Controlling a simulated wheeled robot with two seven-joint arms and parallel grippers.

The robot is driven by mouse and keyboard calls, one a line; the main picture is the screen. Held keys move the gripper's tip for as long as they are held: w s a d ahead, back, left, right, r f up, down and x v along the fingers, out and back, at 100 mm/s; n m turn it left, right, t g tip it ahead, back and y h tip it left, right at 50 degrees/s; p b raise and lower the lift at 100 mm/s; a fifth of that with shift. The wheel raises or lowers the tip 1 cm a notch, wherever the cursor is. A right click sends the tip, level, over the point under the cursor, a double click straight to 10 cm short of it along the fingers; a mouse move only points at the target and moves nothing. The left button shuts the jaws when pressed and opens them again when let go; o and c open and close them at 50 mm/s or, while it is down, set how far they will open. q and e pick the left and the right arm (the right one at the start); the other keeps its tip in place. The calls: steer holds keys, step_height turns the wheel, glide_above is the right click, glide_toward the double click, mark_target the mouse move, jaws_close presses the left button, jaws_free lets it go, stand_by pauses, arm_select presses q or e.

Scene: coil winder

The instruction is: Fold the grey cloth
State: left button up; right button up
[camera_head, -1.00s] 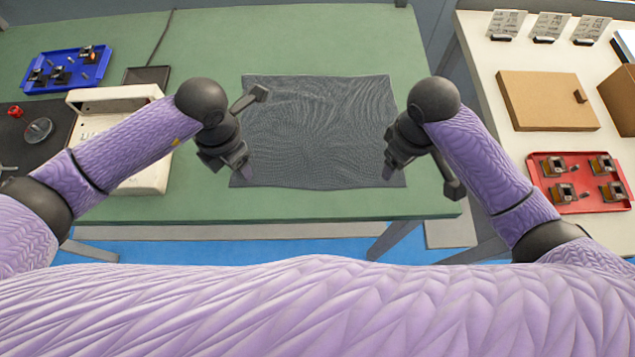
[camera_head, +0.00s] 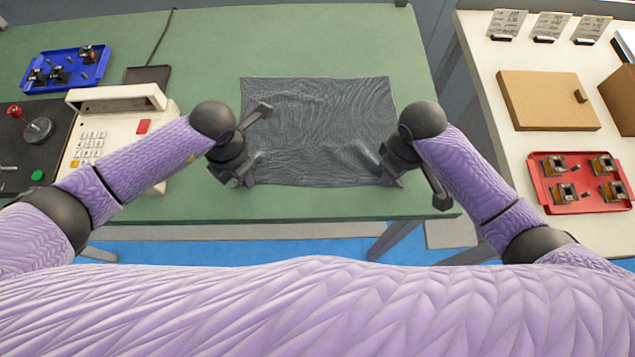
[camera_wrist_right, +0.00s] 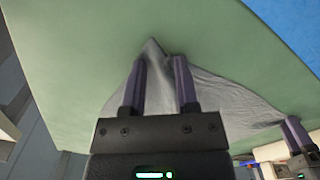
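The grey cloth (camera_head: 318,125) lies spread on the green table, with creases running from its two near corners. My left gripper (camera_head: 246,180) is at the near left corner and looks shut on it; the fingertips are mostly hidden in the head view. My right gripper (camera_head: 392,180) is at the near right corner. In the right wrist view, the cloth (camera_wrist_right: 215,105) is gathered between the fingers of my right gripper (camera_wrist_right: 160,62), and its corner pokes past the tips. A finger of my left gripper shows at the right of that view.
The green table (camera_head: 320,40) is clear beyond the cloth. A cream keypad device (camera_head: 115,100) and a blue tray (camera_head: 66,68) stand at left. A white table at right holds a cardboard piece (camera_head: 548,100) and a red tray (camera_head: 580,182).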

arm_select(q)
jaws_close()
arm_select(e)
jaws_close()
steer(key=shift+s+d+f, duration=0.1)
